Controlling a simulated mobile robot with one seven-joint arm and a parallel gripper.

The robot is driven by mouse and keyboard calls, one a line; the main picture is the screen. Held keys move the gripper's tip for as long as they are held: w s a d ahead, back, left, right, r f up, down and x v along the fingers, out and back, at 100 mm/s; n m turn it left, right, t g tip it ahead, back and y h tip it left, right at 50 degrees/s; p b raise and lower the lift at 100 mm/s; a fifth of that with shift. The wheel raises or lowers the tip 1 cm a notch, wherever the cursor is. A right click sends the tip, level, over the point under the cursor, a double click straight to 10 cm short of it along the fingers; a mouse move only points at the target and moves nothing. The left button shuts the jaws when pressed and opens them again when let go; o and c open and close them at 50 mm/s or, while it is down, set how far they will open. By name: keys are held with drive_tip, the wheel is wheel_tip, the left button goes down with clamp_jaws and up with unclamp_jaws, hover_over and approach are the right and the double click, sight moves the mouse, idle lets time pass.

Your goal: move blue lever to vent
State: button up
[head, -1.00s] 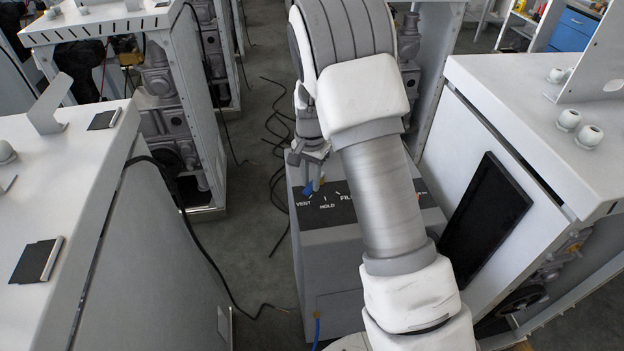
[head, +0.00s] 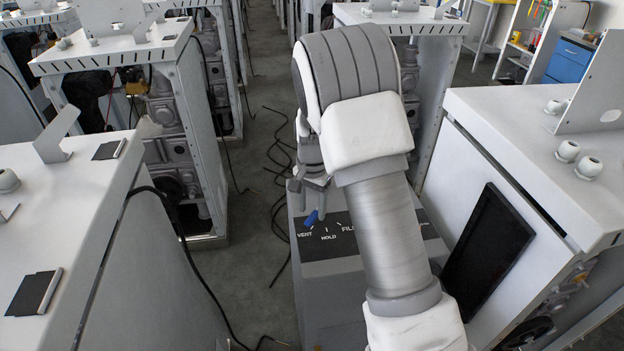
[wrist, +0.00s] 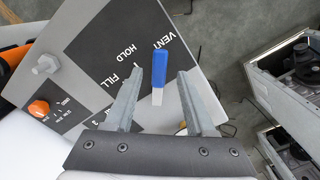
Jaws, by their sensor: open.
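The blue lever (head: 311,219) is on the dark label panel of a grey box, its blue end close to the VENT mark. In the wrist view the blue lever (wrist: 159,63) shows a blue end beside the word VENT and a pale shaft below it. HOLD and FILL are printed further left. My gripper (wrist: 158,75) is open, one finger on each side of the lever in that view, with visible gaps to it. In the head view my gripper (head: 312,198) is just above the lever; its exact height is unclear.
The panel also has an orange knob (wrist: 39,108) and a grey knob (wrist: 46,63). White cabinets stand left (head: 60,230) and right (head: 500,130), close to my arm. Black cables (head: 280,170) lie on the floor between them.

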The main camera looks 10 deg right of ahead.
sight(312, 216)
wheel_tip(312, 216, up, 16)
drive_tip(key=shift+p, duration=0.4)
drive_tip(key=s+d+r+n+t, duration=0.2)
drive_tip(key=s+r+n, duration=0.2)
drive_tip(key=s+r, duration=0.75)
drive_tip(key=s+d+f+n+t, duration=0.1)
drive_tip(key=s+f+n+t, duration=0.1)
drive_tip(key=s, duration=1.5)
drive_tip(key=shift+n+t, duration=0.8)
drive_tip(key=shift+n, duration=0.3)
drive_tip(key=shift+s+d, duration=0.1)
drive_tip(key=shift+d, duration=0.1)
idle(0.9)
